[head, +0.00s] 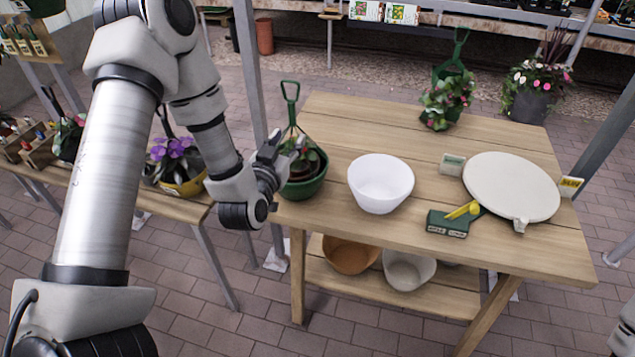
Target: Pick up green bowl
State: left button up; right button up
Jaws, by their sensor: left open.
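A dark green bowl (309,187) stands at the left end of the wooden table. It holds soil and a leafy plant, and a green handle rises behind it. My left gripper (287,153) is at the bowl's left upper side, its fingers over or beside the rim. It is open, and I cannot tell whether it touches the bowl. My left arm comes in from the left and hides part of the bowl's left side.
On the wooden table (343,118) a white bowl (381,182) stands right of the green bowl. Farther right are a round cream board (512,185), a green box (447,224) and a potted plant (446,98). A metal post rises behind my left gripper.

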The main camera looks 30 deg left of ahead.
aim_at(291, 112)
pick_arm(q)
jog(key=shift+t, duration=0.3)
jog(key=w+a+p, duration=0.1)
jog(key=w, duration=0.1)
jog(key=w+a+r+p, duration=0.1)
jog(key=w, duration=0.2)
jog(key=w+a+r+p, duration=0.1)
jog(key=w, duration=0.1)
jog(key=shift+w+a+r, duration=0.15)
jog(key=shift+w+r, duration=0.1)
jog(key=shift+w+a+f+n, duration=0.2)
jog(key=shift+a+n, duration=0.1)
jog(key=shift+d+r, duration=0.1)
jog(key=shift+d, duration=0.05)
grip_shut()
pick_arm(e)
jog(key=r, duration=0.3)
jog(key=shift+a+r, duration=0.2)
jog(key=shift+a, duration=0.2)
